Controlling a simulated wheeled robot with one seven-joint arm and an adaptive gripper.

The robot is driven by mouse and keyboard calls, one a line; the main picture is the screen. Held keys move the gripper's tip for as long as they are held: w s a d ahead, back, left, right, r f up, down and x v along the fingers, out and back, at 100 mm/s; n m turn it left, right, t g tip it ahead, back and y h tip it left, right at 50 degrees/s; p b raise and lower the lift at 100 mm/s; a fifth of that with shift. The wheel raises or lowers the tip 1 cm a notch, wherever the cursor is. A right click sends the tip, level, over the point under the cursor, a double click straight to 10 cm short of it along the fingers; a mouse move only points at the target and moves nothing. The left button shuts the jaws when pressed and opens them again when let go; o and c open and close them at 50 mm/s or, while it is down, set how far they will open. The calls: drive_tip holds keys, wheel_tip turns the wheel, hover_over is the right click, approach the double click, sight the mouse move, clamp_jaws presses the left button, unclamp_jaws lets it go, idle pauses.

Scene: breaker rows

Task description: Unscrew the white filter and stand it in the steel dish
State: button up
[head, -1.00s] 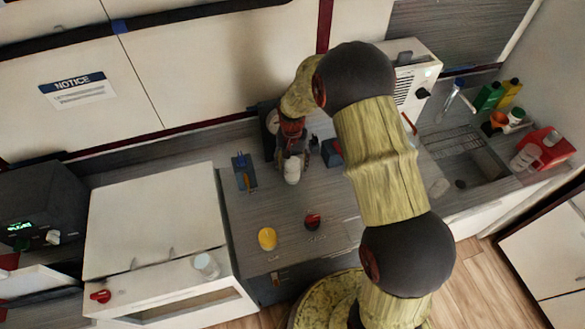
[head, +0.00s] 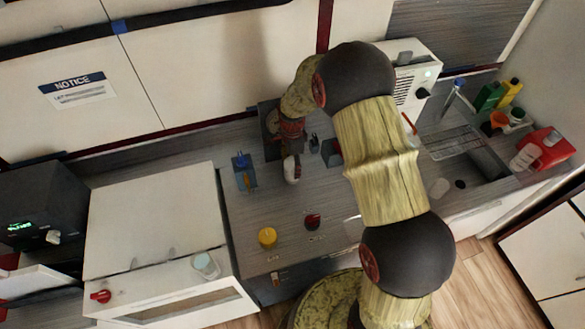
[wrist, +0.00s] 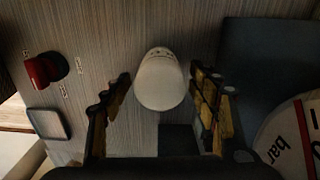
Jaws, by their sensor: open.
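The white filter (wrist: 160,82) is a pale cylinder with a rounded end, upright in the middle of the wrist view. In the head view the filter (head: 291,173) shows just below my gripper (head: 290,157), partly covered by a dark finger. In the wrist view my gripper (wrist: 161,80) is open, with one finger on each side of the filter. A gap shows on the left; on the right the finger is close, and I cannot tell whether it touches. The steel dish (wrist: 48,123) lies at the lower left of the wrist view. In the head view the dish (head: 353,228) is partly hidden by my arm.
A red and black piece (head: 312,221) and a yellow one (head: 267,237) stand near the counter's front. A blue item (head: 243,172) is left of the filter. A round gauge face (wrist: 292,138) is right of my gripper in the wrist view. The counter between is clear.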

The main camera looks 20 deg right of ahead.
drive_tip(key=m, duration=0.6)
drive_tip(key=shift+m, duration=0.3)
drive_tip(key=shift+c, duration=0.4)
drive_tip(key=c, duration=1)
drive_tip(key=n, duration=0.4)
drive_tip(key=shift+r, duration=0.2)
drive_tip(key=shift+r+p, duration=1.45)
drive_tip(key=shift+r, duration=0.9)
